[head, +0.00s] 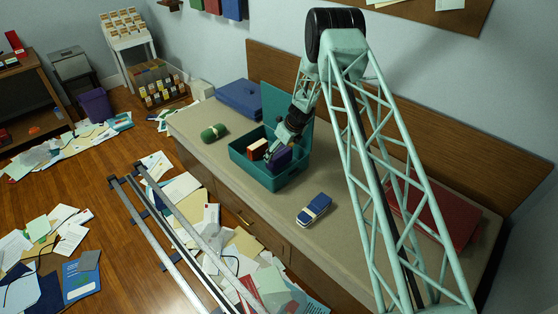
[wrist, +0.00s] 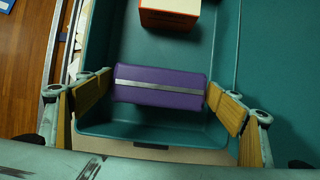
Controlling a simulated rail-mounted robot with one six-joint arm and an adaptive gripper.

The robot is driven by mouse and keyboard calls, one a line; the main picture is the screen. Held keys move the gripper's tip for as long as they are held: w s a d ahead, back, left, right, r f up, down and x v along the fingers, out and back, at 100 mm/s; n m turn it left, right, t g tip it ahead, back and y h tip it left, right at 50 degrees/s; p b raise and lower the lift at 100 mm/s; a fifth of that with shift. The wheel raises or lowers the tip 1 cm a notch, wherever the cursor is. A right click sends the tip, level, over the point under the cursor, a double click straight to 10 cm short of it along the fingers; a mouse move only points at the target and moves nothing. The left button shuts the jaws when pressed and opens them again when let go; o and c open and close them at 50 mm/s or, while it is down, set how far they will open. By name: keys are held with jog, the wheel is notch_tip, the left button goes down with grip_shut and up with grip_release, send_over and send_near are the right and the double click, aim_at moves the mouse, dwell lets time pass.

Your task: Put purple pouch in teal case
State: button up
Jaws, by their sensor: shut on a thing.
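The teal case (head: 272,183) stands open on the counter, with its lid (head: 288,108) raised at the back. My gripper (wrist: 158,93) is inside or just over the case and shut on the purple pouch (wrist: 160,82), one finger at each end. The pouch has a pale stripe along its middle. In the head view the purple pouch (head: 278,158) shows at the right part of the case, partly covered by my gripper. I cannot tell whether it touches the case floor. An orange and white box (wrist: 170,12) sits in the case beyond the pouch.
A green roll (head: 213,132) lies left of the case, and a closed blue case (head: 240,97) lies behind it. A blue and white pouch (head: 314,208) lies in front on the counter (head: 270,225). A red flat case (head: 435,205) is at the right.

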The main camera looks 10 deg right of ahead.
jog(key=shift+f, duration=0.1)
dwell(0.3)
jog(key=shift+f+b, duration=0.4)
jog(key=shift+f, duration=1.45)
jog(key=shift+f, duration=0.1)
jog(key=o, duration=0.9)
jog(key=p+v, duration=0.1)
jog(key=v, duration=1.1)
jog(key=shift+p, duration=0.4)
jog(key=shift+s, duration=0.1)
